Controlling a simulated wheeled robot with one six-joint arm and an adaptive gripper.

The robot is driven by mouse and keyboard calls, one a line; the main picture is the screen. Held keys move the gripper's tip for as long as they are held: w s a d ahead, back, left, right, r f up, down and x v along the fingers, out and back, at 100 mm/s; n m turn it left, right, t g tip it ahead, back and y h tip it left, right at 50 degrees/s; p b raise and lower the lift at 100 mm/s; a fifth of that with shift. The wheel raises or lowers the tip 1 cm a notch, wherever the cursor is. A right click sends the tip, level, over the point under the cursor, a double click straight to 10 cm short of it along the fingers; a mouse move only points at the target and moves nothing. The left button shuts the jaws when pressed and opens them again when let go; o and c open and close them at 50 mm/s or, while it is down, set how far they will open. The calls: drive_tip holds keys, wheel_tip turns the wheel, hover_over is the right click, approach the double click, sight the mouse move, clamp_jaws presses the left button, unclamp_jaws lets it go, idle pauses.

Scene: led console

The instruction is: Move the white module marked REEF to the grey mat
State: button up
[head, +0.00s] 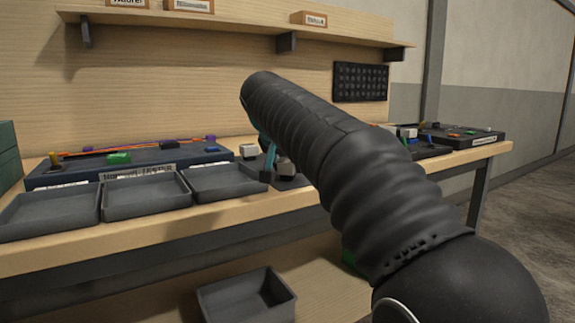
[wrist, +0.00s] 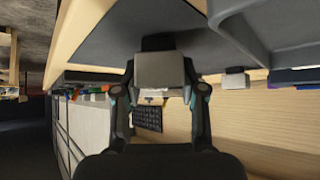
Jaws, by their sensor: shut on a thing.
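My gripper (head: 277,168) is mostly hidden behind my arm in the head view; one teal and dark finger shows. In the wrist view my gripper (wrist: 160,88) is shut, with one finger on each side of a pale white-grey module (wrist: 160,70). The held module also shows in the head view (head: 287,170), just right of the finger. No marking on it can be read. A dark grey mat (head: 294,185) lies under it on the bench, and the mat also shows in the wrist view (wrist: 105,48). I cannot tell whether the module touches it.
Another white module (head: 249,151) stands behind and left of my gripper. Shallow dark trays (head: 146,194) line the bench front at left, before a console (head: 120,163) with wires. Another console (head: 462,136) sits at right. A shelf (head: 235,26) runs above.

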drive_tip(key=shift+f, duration=0.1)
drive_tip(key=o, duration=1.2)
drive_tip(key=shift+c, duration=0.2)
drive_tip(key=shift+r, duration=0.25)
drive_tip(key=p+v, duration=0.1)
drive_tip(key=v, duration=1.1)
drive_tip(key=shift+d+f, duration=0.1)
drive_tip(key=shift+f, duration=0.05)
